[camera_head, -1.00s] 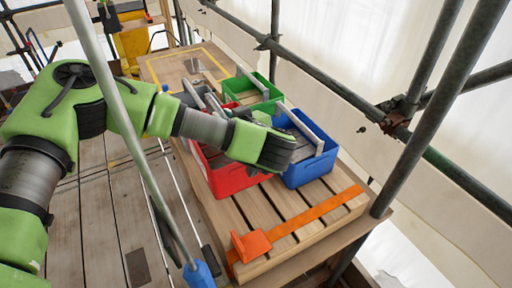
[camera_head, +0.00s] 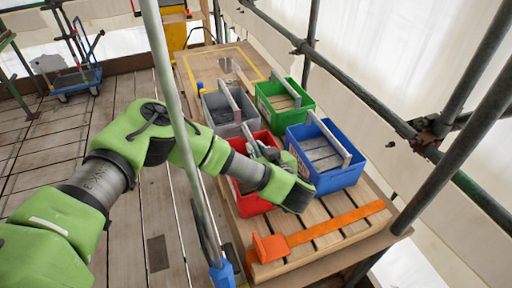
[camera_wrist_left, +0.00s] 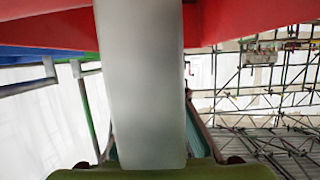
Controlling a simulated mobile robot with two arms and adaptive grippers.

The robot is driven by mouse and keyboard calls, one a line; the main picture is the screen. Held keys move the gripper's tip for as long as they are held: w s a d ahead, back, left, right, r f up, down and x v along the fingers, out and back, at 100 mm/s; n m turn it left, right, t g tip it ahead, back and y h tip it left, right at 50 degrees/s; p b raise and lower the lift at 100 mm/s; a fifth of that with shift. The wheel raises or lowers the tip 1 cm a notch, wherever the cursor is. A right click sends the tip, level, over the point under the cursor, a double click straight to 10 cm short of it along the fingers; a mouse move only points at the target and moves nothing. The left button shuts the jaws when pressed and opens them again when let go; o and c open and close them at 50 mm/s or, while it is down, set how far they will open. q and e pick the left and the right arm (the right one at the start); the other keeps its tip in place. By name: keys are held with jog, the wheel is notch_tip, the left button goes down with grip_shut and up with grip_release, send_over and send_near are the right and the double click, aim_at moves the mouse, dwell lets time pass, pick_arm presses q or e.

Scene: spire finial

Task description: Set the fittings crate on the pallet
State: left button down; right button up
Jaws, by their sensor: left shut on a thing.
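The red crate (camera_head: 250,202) stands among the other crates at the near left of the wooden slatted pallet (camera_head: 330,239), partly hidden by my left arm. Grey fittings show inside it. My left gripper (camera_head: 302,198) is at the crate's near right side, shut on its pale handle. In the left wrist view the handle (camera_wrist_left: 140,80) runs up from the fingers to the red crate body (camera_wrist_left: 245,22). I cannot tell whether the crate's bottom touches the slats. My right gripper is not in view.
A blue crate (camera_head: 338,173) stands right of the red one, a green crate (camera_head: 298,104) and a grey crate (camera_head: 216,112) behind. An orange strap (camera_head: 338,224) crosses the pallet's near end, where slats are bare. Scaffold poles (camera_head: 412,166) stand close on the right.

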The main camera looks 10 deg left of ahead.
pick_arm(q)
jog(key=c, duration=2)
grip_release()
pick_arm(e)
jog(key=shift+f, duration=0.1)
pick_arm(q)
jog(key=shift+s+d, duration=0.1)
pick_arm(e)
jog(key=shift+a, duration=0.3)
pick_arm(q)
jog(key=b+v, duration=0.3)
jog(key=v, duration=0.3)
jog(key=shift+s+d+f, duration=0.1)
jog(key=shift+d+f, duration=0.05)
jog(key=shift+d, duration=0.05)
jog(key=v, duration=0.2)
jog(key=b+v, duration=0.1)
jog(key=v, duration=0.1)
jog(key=shift+s+d+r, duration=0.1)
jog(key=shift+r, duration=0.3)
jog(key=shift+s+d+r, duration=0.15)
jog(key=shift+s+d, duration=0.05)
jog(key=shift+s, duration=0.35)
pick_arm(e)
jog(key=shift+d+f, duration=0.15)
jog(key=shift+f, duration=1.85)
